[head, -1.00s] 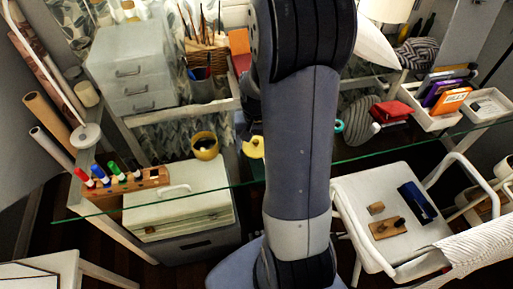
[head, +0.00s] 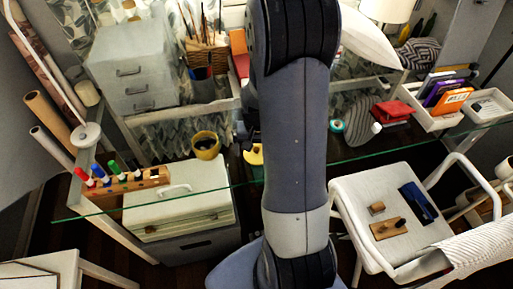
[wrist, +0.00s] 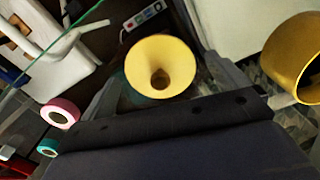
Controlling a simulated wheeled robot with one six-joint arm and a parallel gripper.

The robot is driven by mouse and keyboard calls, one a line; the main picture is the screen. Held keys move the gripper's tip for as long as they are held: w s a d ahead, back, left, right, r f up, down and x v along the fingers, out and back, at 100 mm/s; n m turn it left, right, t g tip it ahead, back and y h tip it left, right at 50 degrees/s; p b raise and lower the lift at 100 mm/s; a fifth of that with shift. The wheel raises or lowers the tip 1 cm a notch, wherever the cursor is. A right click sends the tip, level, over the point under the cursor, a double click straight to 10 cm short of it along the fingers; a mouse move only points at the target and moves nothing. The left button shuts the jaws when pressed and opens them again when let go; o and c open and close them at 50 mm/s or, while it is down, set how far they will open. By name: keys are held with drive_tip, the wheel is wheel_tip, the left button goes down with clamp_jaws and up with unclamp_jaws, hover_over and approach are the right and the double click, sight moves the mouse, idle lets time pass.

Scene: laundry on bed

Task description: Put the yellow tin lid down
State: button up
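The yellow tin lid (wrist: 160,55) shows face-on in the wrist view as a pale yellow disc with a brownish knob at its middle. My gripper (wrist: 161,85) has its grey fingers spread to the left and right of the lid, with a gap on each side; it looks open. In the head view the lid (head: 253,156) shows as a partial yellow disc over the glass table, left of my arm, which hides the rest. I cannot tell whether it touches the glass.
A yellow tin (head: 206,145) stands left of the lid; it also shows at the right of the wrist view (wrist: 292,65). Pink (wrist: 61,113) and teal (wrist: 47,147) tape rolls lie on the other side. A marker rack (head: 135,182) stands near the glass table's left end.

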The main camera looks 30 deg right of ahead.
sight(256, 149)
drive_tip(key=shift+r, duration=0.1)
wheel_tip(256, 149, up, 12)
drive_tip(key=shift+p, duration=0.35)
idle(0.4)
wheel_tip(256, 149, down, 12)
drive_tip(key=shift+f+b, duration=0.15)
drive_tip(key=shift+b, duration=0.2)
wheel_tip(256, 149, up, 2)
drive_tip(key=shift+r, duration=0.5)
drive_tip(key=shift+f, duration=0.1)
